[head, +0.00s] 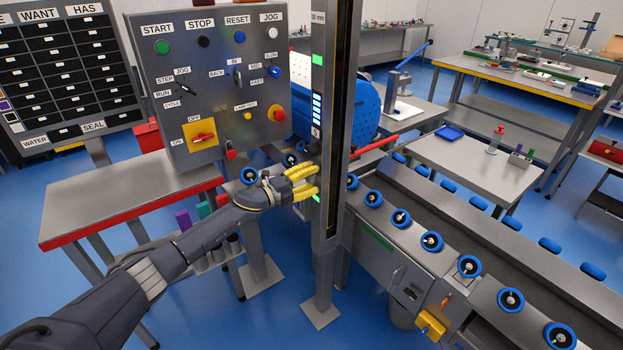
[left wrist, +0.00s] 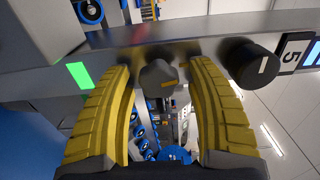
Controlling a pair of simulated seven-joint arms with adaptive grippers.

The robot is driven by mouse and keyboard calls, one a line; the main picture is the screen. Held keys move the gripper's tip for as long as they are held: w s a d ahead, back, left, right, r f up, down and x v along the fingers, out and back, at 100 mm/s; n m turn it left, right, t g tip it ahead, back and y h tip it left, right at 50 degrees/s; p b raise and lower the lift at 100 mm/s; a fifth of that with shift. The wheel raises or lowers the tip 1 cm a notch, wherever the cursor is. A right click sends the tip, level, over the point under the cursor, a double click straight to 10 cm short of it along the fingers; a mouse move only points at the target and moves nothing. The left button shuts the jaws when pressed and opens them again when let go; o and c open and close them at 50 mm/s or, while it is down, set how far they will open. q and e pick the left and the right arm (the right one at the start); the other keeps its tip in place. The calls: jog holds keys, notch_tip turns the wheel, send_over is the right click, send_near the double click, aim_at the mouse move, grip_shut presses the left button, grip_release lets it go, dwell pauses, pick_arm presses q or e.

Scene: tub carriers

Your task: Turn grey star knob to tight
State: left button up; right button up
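The grey star knob (left wrist: 159,80) shows in the left wrist view, mounted on a grey metal bar, with a small yellowish mark on its face. My left gripper (left wrist: 160,68) is open, with one yellow ribbed finger on each side of the knob. A gap shows between each finger and the knob, though the depth is hard to judge. In the head view my left gripper (head: 309,182) is at the tall grey post (head: 324,235), fingers pointing right. The knob cannot be made out there. My right gripper is not in view.
A black round knob (left wrist: 250,65) with a white line sits right of the star knob, close to the right finger. A green patch (left wrist: 80,75) is left. The control panel (head: 213,85) stands behind my left arm; a roller conveyor (head: 430,240) runs right of the post.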

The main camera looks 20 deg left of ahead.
pick_arm(q)
jog(key=shift+s+a, duration=0.2)
jog(key=shift+a, duration=0.15)
jog(key=v, duration=1.1)
jog(key=shift+s, duration=0.3)
jog(key=shift+r, duration=0.1)
